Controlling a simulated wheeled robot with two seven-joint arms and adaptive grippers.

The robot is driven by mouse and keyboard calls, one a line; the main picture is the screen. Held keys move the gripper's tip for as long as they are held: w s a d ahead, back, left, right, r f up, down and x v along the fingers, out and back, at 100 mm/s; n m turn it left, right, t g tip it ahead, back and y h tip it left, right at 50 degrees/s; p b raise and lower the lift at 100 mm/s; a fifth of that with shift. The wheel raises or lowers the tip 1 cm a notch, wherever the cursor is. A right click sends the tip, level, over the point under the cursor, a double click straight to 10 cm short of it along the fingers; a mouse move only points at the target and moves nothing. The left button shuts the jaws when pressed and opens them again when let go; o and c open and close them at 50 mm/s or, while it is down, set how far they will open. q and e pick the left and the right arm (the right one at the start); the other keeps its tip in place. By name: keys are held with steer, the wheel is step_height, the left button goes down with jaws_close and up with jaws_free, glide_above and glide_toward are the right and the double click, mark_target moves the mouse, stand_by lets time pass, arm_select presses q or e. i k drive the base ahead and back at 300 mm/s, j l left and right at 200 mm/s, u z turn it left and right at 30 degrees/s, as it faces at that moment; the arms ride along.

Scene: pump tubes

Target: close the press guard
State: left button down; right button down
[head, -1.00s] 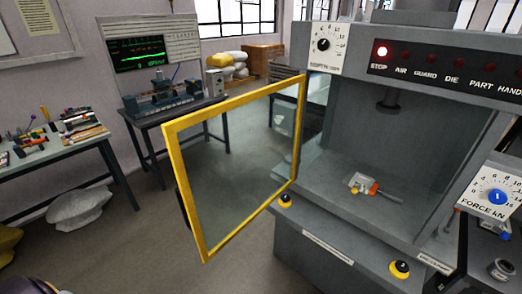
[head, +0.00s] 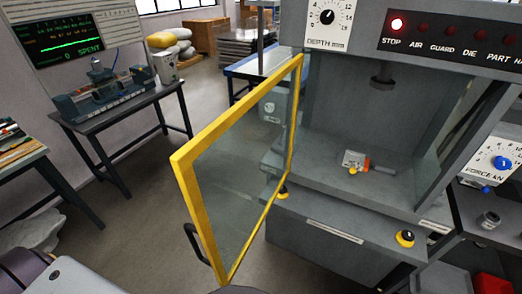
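The press guard (head: 182,174) is a clear panel in a yellow frame, hinged at the left side of the press opening. It stands swung open toward me, and a dark handle (head: 194,241) shows on its near edge. The grey press (head: 340,200) has an open front. Inside it a small part with orange and yellow pieces (head: 358,163) lies on the bed under the ram (head: 382,80). Grey rounded shapes at the bottom left look like parts of my own arm. Neither gripper is visible.
The STOP lamp (head: 397,24) glows red. Yellow-ringed buttons sit on the press front, one at the right (head: 405,238). A table with a machine (head: 108,95) stands at the back left, and a cluttered workbench (head: 22,165) at far left. Floor left of the guard is clear.

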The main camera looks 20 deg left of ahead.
mark_target(181, 161)
steer(key=j+z, duration=0.35)
steer(key=j, duration=0.55)
steer(key=k+j+z, duration=0.1)
steer(key=j+z, duration=0.3)
steer(key=j, duration=0.5)
